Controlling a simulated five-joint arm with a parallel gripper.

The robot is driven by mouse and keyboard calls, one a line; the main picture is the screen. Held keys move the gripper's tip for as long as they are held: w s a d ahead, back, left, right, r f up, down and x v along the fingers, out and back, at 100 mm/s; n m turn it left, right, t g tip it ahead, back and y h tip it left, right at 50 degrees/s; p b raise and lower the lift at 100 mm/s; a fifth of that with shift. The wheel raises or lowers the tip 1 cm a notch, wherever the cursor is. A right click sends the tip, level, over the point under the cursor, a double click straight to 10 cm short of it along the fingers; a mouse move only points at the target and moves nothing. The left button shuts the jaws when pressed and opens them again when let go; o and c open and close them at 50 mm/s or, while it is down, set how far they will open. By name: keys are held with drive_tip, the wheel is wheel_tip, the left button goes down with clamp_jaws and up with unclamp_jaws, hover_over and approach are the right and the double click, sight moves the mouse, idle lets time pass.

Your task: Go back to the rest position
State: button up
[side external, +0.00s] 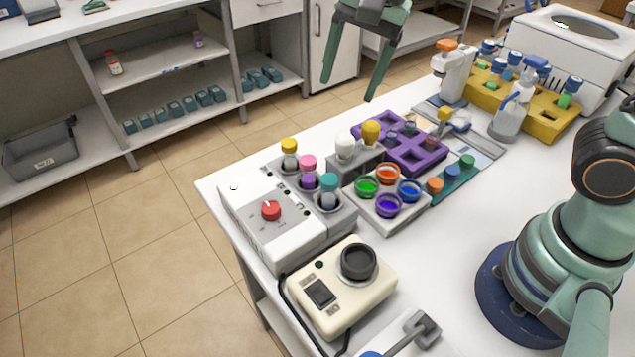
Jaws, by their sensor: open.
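My gripper (350,70) is at the top middle of the side view, raised above the far edge of the white table. Its two green fingers point down and are spread apart, with nothing between them. My arm's base stands at the right on the table. The upper part of my gripper is cut off by the picture's top edge.
The white table (450,240) holds a white device with a red knob (271,211), a cream device (340,290), a grey tray of coloured cups (388,222), a purple rack (425,158), a yellow rack (550,122), a spray bottle (513,108) and a white machine (600,60). Shelves stand behind.

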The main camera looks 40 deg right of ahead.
drive_tip(key=s+d+n+t, duration=0.1)
drive_tip(key=s+d+n, duration=0.2)
drive_tip(key=d+n, duration=0.2)
drive_tip(key=s+d+n+t+h, duration=0.1)
drive_tip(key=s+d+n+t, duration=0.1)
drive_tip(key=d+n, duration=0.4)
drive_tip(key=shift+s+d+f+n, duration=0.3)
drive_tip(key=shift+s+n, duration=0.1)
drive_tip(key=shift+s, duration=0.35)
